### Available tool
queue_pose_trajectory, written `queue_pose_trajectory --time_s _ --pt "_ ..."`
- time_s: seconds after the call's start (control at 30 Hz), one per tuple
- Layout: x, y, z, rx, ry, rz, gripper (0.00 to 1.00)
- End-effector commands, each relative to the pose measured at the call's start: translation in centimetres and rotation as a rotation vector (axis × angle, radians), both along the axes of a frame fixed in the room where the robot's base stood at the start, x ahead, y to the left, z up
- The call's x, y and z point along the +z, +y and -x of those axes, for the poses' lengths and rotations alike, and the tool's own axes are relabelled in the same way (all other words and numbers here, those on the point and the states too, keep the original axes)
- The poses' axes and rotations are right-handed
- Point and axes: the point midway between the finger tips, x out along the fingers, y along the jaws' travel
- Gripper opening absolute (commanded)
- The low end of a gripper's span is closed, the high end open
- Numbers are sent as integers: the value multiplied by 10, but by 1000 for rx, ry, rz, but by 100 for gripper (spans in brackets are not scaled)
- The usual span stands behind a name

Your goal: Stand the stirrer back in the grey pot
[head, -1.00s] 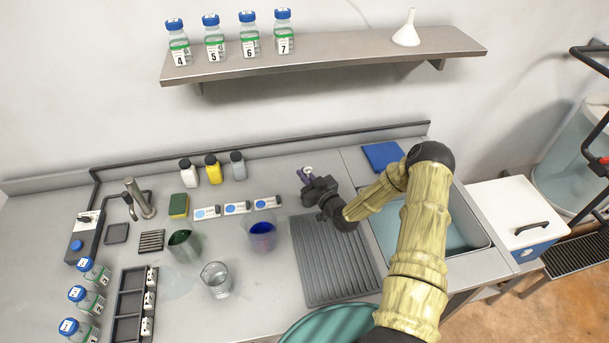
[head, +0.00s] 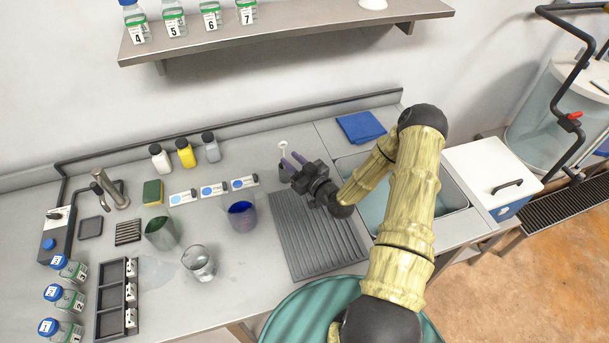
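My gripper (head: 289,159) is over the counter just beyond the top edge of the grey ribbed mat. A small whitish upright thing (head: 283,147) stands just past the fingertips. It may be the stirrer or the pot, but it is too small and partly covered by the fingers to tell. I cannot make out a grey pot or a stirrer clearly anywhere else.
The ribbed mat (head: 307,255) lies below my gripper. A beaker with blue contents (head: 242,216), a green-tinted beaker (head: 161,233) and a clear beaker (head: 199,263) stand to the left. A sink (head: 455,207) is at right. A shelf (head: 290,35) hangs above.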

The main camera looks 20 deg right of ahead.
Motion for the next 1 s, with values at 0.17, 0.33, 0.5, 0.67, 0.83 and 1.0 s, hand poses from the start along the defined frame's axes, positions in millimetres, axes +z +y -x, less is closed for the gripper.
queue_pose_trajectory --time_s 0.17,0.33,0.5,0.67,0.83,1.0 --pt "-4 -13 32 0 2 1 28" --pt "-2 -21 51 1 1 0 28" --pt "0 -22 55 1 0 0 28" --pt "0 -23 54 0 0 0 28" --pt "0 -23 54 0 0 0 28" --pt "0 -22 54 4 7 6 28"
